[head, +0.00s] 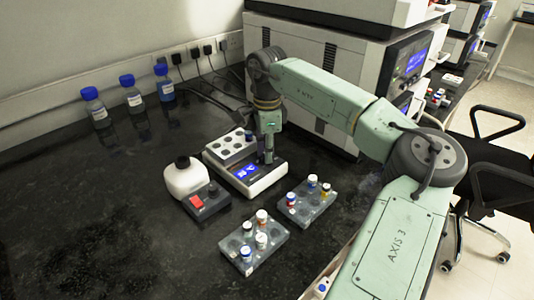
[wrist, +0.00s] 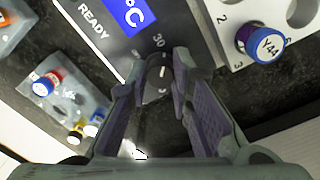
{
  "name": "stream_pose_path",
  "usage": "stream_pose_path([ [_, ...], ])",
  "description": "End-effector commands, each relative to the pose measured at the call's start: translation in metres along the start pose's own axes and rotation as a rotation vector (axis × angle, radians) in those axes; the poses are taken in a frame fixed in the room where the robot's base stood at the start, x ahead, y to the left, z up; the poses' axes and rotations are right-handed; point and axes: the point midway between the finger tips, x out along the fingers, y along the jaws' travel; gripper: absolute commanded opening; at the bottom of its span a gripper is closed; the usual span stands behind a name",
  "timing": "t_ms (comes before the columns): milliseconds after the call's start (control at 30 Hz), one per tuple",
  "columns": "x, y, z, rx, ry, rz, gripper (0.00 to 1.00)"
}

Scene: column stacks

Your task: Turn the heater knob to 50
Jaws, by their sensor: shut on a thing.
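The heater (head: 262,184) is a low white and grey unit with a lit blue display (head: 243,171), standing below my gripper in the head view. In the wrist view its dark panel reads READY, and part of the display (wrist: 135,14) shows °C. The small dark heater knob (wrist: 153,68) sits between my fingertips, with a printed 30 just beyond it; its other marks are mostly covered. My gripper (wrist: 158,76) is shut on the knob from both sides. In the head view my gripper (head: 267,157) points down at the heater's right side, and the knob is hidden.
Vial racks (head: 254,258) (head: 311,212) stand in front. A white bottle (head: 186,180) and a red-switched box (head: 206,204) are left. Blue-capped bottles (head: 131,98) line the wall.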

Motion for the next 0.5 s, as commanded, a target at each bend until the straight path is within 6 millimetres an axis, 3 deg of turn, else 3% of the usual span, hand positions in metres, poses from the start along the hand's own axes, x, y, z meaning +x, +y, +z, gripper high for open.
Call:
stream_pose_path([
  [500, -0.0006, -0.0015, -0.0007, 0.490, 0.001, -0.007, 0.00],
])
